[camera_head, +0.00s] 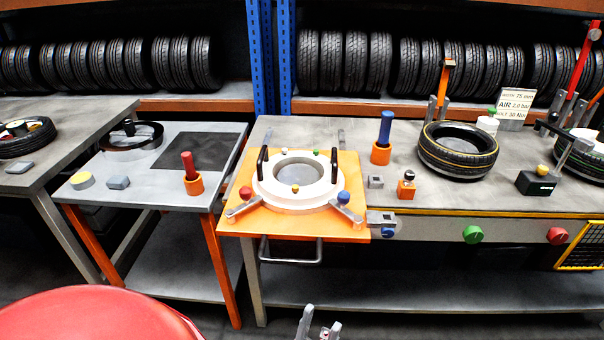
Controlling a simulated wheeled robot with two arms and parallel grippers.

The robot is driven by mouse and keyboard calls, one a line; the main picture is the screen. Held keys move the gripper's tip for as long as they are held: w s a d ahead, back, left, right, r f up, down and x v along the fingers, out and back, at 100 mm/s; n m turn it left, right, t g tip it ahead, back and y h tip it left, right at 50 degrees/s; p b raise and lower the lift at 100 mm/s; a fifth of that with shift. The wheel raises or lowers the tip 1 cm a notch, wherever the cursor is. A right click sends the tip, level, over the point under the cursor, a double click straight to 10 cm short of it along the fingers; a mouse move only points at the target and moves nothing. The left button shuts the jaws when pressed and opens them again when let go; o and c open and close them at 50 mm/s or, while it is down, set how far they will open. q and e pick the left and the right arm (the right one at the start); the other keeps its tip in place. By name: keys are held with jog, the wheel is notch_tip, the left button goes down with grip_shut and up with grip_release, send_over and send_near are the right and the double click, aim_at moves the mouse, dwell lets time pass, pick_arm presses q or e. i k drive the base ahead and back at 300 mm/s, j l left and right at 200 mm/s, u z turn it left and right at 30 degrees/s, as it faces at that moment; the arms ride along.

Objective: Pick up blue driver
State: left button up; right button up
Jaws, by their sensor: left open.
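The blue driver (385,128) stands upright in an orange holder (380,154) on the workbench, right of the orange plate. Its lower end is hidden inside the holder. A red driver (188,163) stands in a similar orange holder (194,184) on the side table to the left. The fingertips of my left gripper (318,328) show at the bottom edge, well below and in front of the bench. They are apart with nothing between them. My right gripper is not in view.
The orange plate (347,165) carries a white ring (268,195) with black handles. A red rounded surface (95,318) fills the lower left.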

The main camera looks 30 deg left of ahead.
aim_at(387, 116)
jog(key=i+l, duration=0.15)
jog(key=i, duration=0.25)
jog(key=i+l, duration=0.15)
jog(key=i, duration=0.25)
jog(key=i+l, duration=0.15)
jog(key=i, duration=0.25)
jog(key=z, duration=0.05)
